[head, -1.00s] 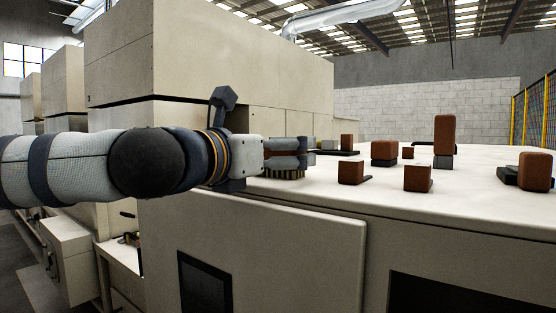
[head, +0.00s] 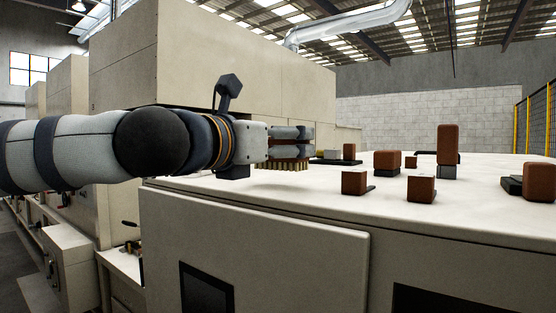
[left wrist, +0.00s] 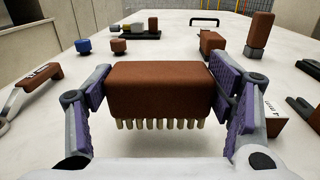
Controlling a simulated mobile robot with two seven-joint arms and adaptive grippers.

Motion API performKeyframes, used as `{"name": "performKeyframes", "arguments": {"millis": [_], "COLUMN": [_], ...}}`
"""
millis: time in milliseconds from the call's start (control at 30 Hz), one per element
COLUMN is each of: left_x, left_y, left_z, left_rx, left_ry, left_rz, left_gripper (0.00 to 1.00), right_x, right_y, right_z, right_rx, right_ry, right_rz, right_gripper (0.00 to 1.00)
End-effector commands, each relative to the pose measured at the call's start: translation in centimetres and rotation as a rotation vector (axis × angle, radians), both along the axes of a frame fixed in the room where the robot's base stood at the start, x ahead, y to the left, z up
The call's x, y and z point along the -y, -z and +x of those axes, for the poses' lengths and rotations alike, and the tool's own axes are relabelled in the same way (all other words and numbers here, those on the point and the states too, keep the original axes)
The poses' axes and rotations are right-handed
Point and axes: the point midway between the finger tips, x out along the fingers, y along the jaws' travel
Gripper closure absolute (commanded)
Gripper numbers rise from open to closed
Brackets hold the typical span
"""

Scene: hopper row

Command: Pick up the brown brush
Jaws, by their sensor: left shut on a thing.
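The brown brush (left wrist: 160,88) has a brown block body with a row of pale bristles pointing down. In the left wrist view it sits between the two fingers of my left gripper (left wrist: 160,95), which is shut on it. In the head view my left gripper (head: 292,143) comes in from the left. The brush (head: 283,165) shows there mostly as bristles under the fingers, raised above the white top; its body is largely hidden by the fingers. My right gripper is not in view.
The white machine top (head: 330,200) carries several brown blocks, among them one at the front (head: 421,188) and a tall one (head: 447,140) on a grey base. A beige cabinet (head: 210,60) rises behind my left arm. A blue knob (left wrist: 83,46) shows in the left wrist view.

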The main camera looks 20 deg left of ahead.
Motion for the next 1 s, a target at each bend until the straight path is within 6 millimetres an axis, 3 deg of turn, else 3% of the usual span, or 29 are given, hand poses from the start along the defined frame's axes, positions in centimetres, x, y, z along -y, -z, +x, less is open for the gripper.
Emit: {"name": "performKeyframes", "arguments": {"millis": [233, 400, 500, 667, 900, 933, 1000], "left_x": [-1.3, -2.6, -3.0, -3.3, -3.4, -3.4, -3.4], "left_y": [-7.1, -8.9, -9.6, -10.1, -10.2, -10.2, -10.2], "left_z": [-5.7, -10.4, -12.2, -13.5, -13.7, -13.7, -13.7], "left_rx": [0.013, 0.009, 0.006, 0.003, 0.002, 0.002, 0.002], "left_ry": [0.001, 0.001, 0.002, 0.002, 0.001, 0.001, 0.001], "left_rz": [-0.002, -0.002, -0.002, -0.001, 0.0, 0.0, 0.0], "left_gripper": [0.57, 0.57, 0.57, 0.57, 0.57, 0.28, 0.44], "right_x": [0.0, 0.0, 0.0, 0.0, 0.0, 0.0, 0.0], "right_y": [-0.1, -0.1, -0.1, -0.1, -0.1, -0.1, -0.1], "right_z": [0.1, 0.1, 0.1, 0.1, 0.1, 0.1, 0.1], "right_rx": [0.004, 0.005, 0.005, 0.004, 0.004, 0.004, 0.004], "right_ry": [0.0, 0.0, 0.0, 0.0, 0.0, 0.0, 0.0], "right_rz": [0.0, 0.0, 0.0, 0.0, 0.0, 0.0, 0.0], "right_gripper": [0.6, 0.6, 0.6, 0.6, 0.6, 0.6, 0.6]}}
